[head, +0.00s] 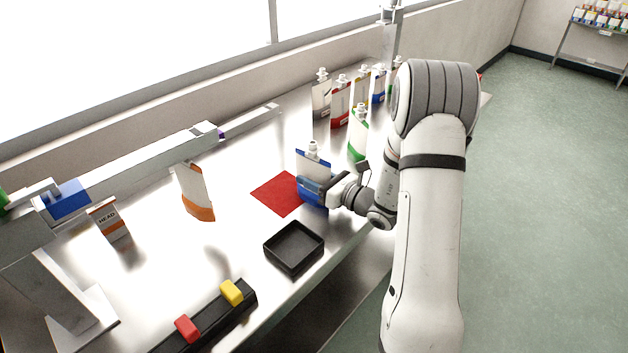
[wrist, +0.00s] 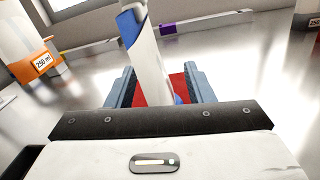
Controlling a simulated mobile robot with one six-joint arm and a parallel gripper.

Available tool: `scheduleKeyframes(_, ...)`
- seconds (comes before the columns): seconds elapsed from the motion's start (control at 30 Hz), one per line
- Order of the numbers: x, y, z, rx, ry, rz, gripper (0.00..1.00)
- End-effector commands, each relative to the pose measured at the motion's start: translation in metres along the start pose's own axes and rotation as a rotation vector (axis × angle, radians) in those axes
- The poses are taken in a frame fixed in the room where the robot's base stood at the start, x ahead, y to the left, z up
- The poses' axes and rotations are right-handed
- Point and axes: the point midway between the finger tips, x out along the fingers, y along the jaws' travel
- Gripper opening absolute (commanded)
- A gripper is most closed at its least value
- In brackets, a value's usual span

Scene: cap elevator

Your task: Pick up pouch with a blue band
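The white pouch with a blue band (head: 313,161) stands upright at the edge of the red square (head: 272,192) on the metal table. My gripper (head: 312,190) reaches in from the right, low at the pouch, and hides part of its lower front. In the wrist view the pouch (wrist: 152,62) rises edge-on between the two fingers (wrist: 160,88). The fingers are apart, with red showing between them and the pouch on both sides, so they are open around it. Another pouch with blue (head: 379,84) stands in the back row.
A green-banded pouch (head: 358,134) stands just behind, near my arm; a red one (head: 341,103) and others stand farther back. An orange-banded pouch (head: 195,192) stands left. A black tray (head: 294,247) and a black bar with yellow (head: 232,292) and red (head: 187,328) blocks lie in front.

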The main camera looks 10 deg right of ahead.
Motion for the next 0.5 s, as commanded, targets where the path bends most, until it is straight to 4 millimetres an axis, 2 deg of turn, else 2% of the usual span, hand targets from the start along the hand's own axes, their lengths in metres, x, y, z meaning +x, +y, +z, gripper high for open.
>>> scheduleKeyframes(0.03, -0.0002, -0.0001, 0.0001, 0.000, 0.000, 0.000, 0.43)
scheduleKeyframes(0.5, -0.0008, -0.0005, 0.0003, 0.000, 0.000, -0.001, 0.07)
